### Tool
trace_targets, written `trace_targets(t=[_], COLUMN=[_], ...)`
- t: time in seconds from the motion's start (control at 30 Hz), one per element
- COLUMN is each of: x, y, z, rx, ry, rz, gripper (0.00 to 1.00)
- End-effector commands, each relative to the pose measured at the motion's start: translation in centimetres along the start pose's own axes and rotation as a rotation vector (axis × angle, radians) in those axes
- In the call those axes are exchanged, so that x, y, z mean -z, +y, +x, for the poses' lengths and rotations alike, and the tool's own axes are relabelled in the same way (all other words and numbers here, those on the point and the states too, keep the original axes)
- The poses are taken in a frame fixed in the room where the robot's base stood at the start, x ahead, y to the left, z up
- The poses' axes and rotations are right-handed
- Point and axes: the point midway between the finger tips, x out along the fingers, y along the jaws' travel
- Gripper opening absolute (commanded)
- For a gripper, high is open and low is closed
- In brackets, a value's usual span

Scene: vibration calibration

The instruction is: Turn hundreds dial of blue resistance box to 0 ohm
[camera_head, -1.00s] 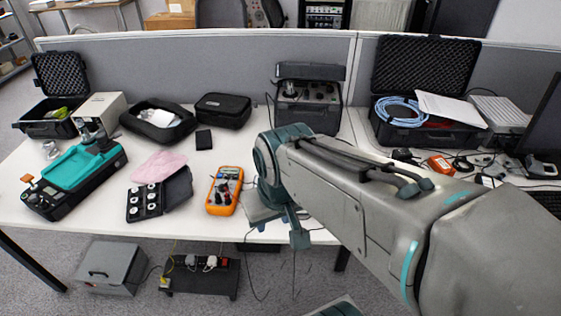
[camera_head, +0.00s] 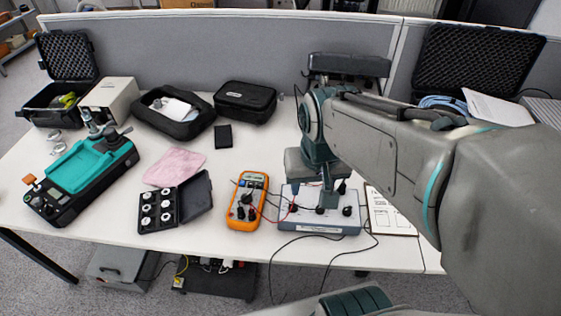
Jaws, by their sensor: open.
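The blue resistance box (camera_head: 346,228) lies near the front edge of the white table, right of the orange multimeter. It has a pale top, a blue-grey front and several black knobs, with leads at its left side. My gripper (camera_head: 326,203) points down over the middle of the box, its fingertips at or just above a middle front knob (camera_head: 320,210). Whether they touch the knob I cannot tell. The gap between the fingers is too small to see. The dial markings are unreadable, so I cannot tell which knob is the hundreds dial or its setting. My arm hides the area behind the box.
The orange multimeter (camera_head: 246,203) stands close on the left, with leads running to the box. A paper sheet (camera_head: 388,212) lies to the right. A black case of weights (camera_head: 160,210) and a teal device (camera_head: 90,168) are farther left. Cables hang over the front edge.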

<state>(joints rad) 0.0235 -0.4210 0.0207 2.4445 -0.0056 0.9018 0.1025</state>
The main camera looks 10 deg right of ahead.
Motion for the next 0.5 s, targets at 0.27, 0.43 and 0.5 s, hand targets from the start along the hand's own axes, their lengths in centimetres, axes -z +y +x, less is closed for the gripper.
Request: trace_targets(t=[0.27,0.43,0.5], x=[5.9,8.5,9.2], y=[-0.8,-1.0,-1.0], z=[5.9,9.2,10.1], rx=[-0.036,-0.051,-0.055], ry=[-0.124,-0.179,-0.194], rz=[0.253,0.383,0.421], gripper=[0.47,0.47,0.47])
